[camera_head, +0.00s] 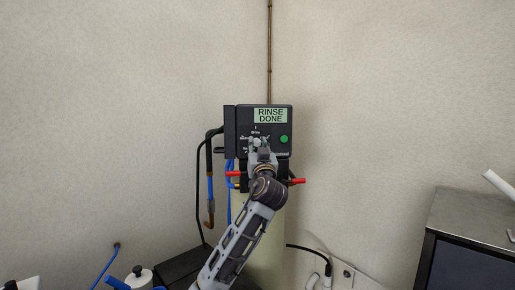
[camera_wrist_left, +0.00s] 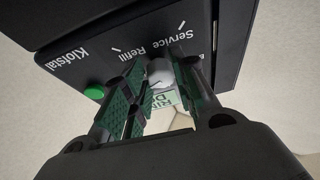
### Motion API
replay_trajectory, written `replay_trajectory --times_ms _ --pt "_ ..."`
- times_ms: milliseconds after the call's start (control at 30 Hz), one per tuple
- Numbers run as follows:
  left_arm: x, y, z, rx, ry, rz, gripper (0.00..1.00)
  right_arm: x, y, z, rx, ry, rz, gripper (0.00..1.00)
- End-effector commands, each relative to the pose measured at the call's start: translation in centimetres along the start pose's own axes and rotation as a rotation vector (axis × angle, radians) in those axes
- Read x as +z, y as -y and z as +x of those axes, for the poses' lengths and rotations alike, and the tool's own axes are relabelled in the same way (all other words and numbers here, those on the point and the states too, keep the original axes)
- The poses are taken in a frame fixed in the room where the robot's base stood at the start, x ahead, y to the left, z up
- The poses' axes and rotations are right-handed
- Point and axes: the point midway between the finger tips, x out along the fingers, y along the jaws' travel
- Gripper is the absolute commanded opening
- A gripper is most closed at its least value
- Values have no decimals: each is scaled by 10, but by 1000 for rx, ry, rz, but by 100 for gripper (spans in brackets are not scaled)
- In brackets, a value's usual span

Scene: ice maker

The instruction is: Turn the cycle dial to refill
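The cycle dial is a round grey-white knob on the front of the black control box (camera_head: 243,116). In the left wrist view the dial (camera_wrist_left: 159,72) sits between my left gripper's two green-padded fingers (camera_wrist_left: 160,85), which fill the space on both sides of it and look shut on it. The words "Refill" and "Service" are printed close to the dial, upside down in this view. In the head view my left gripper (camera_head: 262,147) covers most of the dial. Which mark the dial points to cannot be told. My right gripper is not in view.
The box's display (camera_head: 270,115) reads "RINSE DONE". A green button (camera_head: 284,139) is below it, right of the dial. Red handles (camera_head: 298,181) stick out below the box. Hoses hang at its left. A dark cabinet (camera_head: 470,240) stands at the right.

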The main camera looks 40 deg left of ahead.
Motion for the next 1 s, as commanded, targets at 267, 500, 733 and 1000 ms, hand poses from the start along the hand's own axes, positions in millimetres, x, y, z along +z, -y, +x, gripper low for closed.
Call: replay_trajectory --times_ms 267,500,733,1000 --pt "0 0 0 2 0 4 4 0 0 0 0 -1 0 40" --pt "0 1 0 16 0 42 4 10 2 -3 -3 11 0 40" --pt "0 1 0 54 1 128 4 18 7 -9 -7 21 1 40" --pt "-2 4 1 118 1 285 4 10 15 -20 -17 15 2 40"
